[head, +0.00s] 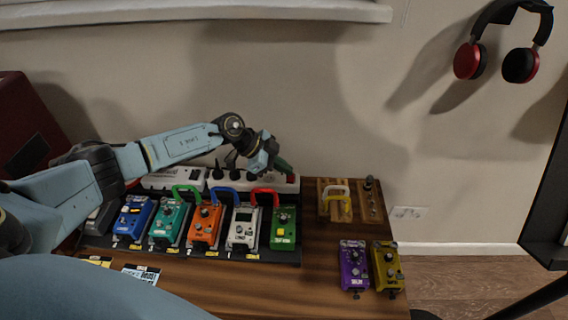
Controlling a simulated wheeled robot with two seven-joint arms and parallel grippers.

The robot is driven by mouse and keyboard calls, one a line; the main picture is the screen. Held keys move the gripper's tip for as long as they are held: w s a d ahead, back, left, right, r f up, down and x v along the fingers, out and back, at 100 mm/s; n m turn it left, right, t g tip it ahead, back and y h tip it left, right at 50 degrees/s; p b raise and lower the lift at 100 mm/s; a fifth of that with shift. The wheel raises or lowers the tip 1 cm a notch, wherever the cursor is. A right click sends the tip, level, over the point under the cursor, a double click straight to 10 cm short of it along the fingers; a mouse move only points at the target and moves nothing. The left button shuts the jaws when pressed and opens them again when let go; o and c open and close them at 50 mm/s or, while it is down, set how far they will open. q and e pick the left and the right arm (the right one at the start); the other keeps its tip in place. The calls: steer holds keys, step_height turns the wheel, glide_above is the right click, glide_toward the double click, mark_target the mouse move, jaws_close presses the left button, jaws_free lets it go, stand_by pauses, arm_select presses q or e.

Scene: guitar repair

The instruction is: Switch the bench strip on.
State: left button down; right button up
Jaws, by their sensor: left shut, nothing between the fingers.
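The bench strip (160,181) is a white power strip behind the row of pedals, against the wall, with several dark plugs in it. My left gripper (271,163) is shut and empty, over the right end of the strip. It hides part of that end, and a small green and red part (285,168) shows just beside it. I cannot tell whether the fingers touch the strip, or which way its switch is set. My right gripper is not in view.
A black board holds several pedals, including a blue one (134,219) and a green one (283,229), with coloured patch cables. Purple (353,266) and olive (387,267) pedals stand to the right. A wooden block (311,204) is behind them. Headphones (521,62) hang on the wall.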

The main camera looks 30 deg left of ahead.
arm_select(q)
step_height(320, 180, up, 2)
steer(key=shift+s+r+p, duration=0.1)
steer(key=shift+s+p, duration=0.05)
steer(key=shift+p, duration=0.9)
steer(key=p+v, duration=0.2)
steer(key=v, duration=0.7)
steer(key=shift+s+p, duration=0.35)
steer(key=shift+s, duration=0.05)
steer(key=shift+a, duration=0.1)
